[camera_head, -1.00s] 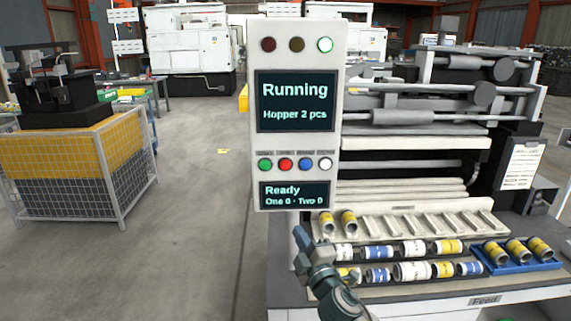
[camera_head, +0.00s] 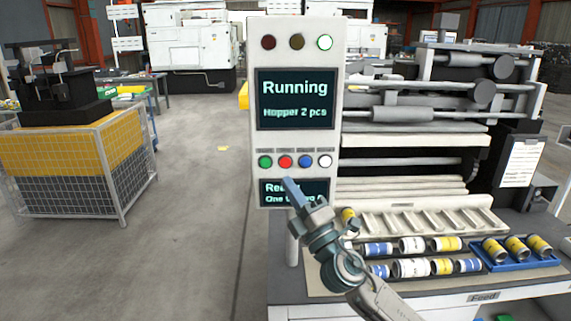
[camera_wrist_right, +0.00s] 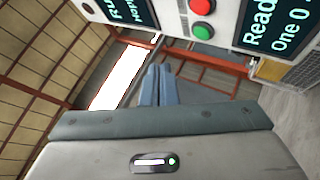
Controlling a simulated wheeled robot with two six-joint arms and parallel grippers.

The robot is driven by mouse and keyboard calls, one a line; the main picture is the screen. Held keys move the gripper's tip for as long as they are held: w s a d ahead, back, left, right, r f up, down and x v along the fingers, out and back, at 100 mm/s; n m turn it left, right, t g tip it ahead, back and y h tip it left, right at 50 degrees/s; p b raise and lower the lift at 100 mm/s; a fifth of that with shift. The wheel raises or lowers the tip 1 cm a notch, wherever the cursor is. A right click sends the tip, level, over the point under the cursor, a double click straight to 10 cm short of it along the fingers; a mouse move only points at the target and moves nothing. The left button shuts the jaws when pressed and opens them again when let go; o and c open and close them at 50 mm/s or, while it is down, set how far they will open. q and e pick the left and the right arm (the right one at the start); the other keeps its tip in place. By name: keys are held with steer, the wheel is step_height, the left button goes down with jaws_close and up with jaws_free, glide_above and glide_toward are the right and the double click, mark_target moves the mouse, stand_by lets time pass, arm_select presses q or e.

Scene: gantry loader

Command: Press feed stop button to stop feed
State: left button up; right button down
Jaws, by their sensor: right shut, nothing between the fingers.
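The white control panel (camera_head: 295,142) stands upright in the head view. It has a row of green (camera_head: 265,162), red (camera_head: 285,162), blue (camera_head: 306,161) and white (camera_head: 325,161) buttons; their labels are too small to read. The upper screen (camera_head: 296,100) reads "Running" and "Hopper 2 pcs". My right gripper (camera_head: 288,182) is shut and empty, its tips just below the red button over the lower screen. In the right wrist view, the shut fingers (camera_wrist_right: 158,85) lie apart from the red button (camera_wrist_right: 201,7) and green button (camera_wrist_right: 203,32). My left gripper is not in view.
Right of the panel, a bench holds a slotted white rack (camera_head: 430,221), several yellow, blue and white cylinders, and a blue tray (camera_head: 518,262). A wire-mesh crate (camera_head: 75,170) stands at the left.

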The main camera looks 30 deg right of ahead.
steer(key=w+d+b, duration=0.1)
steer(key=w+d, duration=0.3)
steer(key=w, duration=0.2)
steer(key=shift+w, duration=0.2)
steer(key=shift+w, duration=0.1)
stand_by(1.9)
steer(key=shift+w+d, duration=0.15)
steer(key=shift+w, duration=0.15)
steer(key=shift+w+d+b, duration=0.2)
steer(key=shift+w+b, duration=0.05)
steer(key=shift+b, duration=0.1)
stand_by(0.7)
steer(key=shift+s+a, duration=0.4)
steer(key=shift+s, duration=0.3)
steer(key=shift+s+a+p, duration=0.1)
steer(key=shift+s+a, duration=0.35)
steer(key=shift+s, duration=0.25)
steer(key=shift+s+a+p, duration=0.1)
steer(key=shift+s+a, duration=0.3)
steer(key=shift+s, duration=0.3)
steer(key=shift+s+a+p, duration=0.1)
steer(key=shift+s+a, duration=0.35)
steer(key=shift+s, duration=0.25)
